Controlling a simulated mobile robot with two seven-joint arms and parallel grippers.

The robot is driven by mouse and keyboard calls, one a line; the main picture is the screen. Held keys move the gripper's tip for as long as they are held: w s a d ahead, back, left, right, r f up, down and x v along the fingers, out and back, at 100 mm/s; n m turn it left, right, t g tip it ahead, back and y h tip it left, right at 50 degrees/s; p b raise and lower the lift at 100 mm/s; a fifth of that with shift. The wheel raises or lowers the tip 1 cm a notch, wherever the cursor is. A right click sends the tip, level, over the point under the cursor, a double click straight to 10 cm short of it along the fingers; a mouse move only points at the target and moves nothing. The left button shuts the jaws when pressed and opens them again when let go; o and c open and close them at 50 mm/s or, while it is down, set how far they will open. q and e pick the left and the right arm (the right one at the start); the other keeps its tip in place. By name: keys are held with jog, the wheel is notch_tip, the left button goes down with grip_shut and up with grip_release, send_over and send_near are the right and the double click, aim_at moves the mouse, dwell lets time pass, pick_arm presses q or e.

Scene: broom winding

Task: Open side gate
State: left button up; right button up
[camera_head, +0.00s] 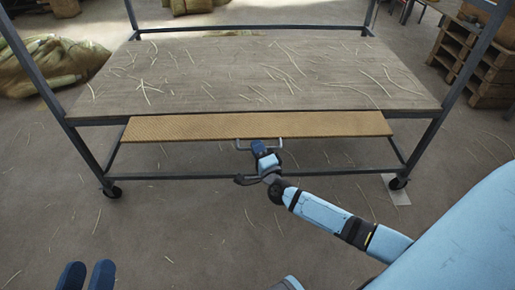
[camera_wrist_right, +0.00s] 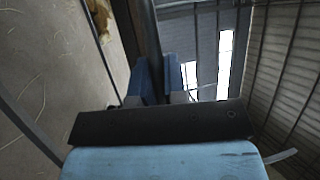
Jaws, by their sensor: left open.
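The side gate looks to be the long tan perforated panel (camera_head: 330,125) along the front edge of the cart in the head view. It lies just below the level of the cart's top, with a grey U-shaped handle (camera_head: 240,146) at the middle of its lower edge. My right gripper (camera_head: 259,148) is at this handle, its blue fingers close together around the bar. In the right wrist view the fingers (camera_wrist_right: 158,80) stand on either side of a dark bar. My left gripper (camera_head: 87,275) is open and empty at the bottom left, well away from the cart.
The wheeled cart (camera_head: 200,75) has a flat top strewn with pale straws and dark metal posts at its corners. Filled sacks (camera_head: 50,65) lie at the left, wooden crates (camera_head: 478,65) stand at the right. The floor before the cart is clear except for straws.

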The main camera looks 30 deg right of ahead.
aim_at(257, 133)
grip_shut()
jog(key=shift+r+p, duration=0.3)
jog(key=shift+p, duration=0.25)
jog(key=shift+r+p, duration=0.35)
jog(key=shift+p, duration=0.35)
jog(key=shift+r+g+p, duration=0.3)
jog(key=shift+r+p, duration=0.15)
jog(key=shift+p, duration=0.45)
jog(key=shift+r+m+p, duration=0.25)
jog(key=shift+m+p, duration=0.05)
jog(key=shift+p, duration=0.45)
pick_arm(q)
jog(key=s+a+f+g+y+p, duration=0.3)
jog(key=a+f+g+y+p, duration=0.1)
jog(key=p, duration=0.6)
jog(key=a+f+y, duration=0.1)
jog(key=a, duration=0.1)
jog(key=shift+a+f+n+p, duration=0.3)
jog(key=shift+n, duration=0.1)
pick_arm(e)
jog(key=r+g, duration=0.2)
jog(key=w+r+m, duration=0.1)
jog(key=shift+d+g, duration=0.3)
jog(key=shift+g, duration=0.1)
jog(key=shift+s, duration=0.1)
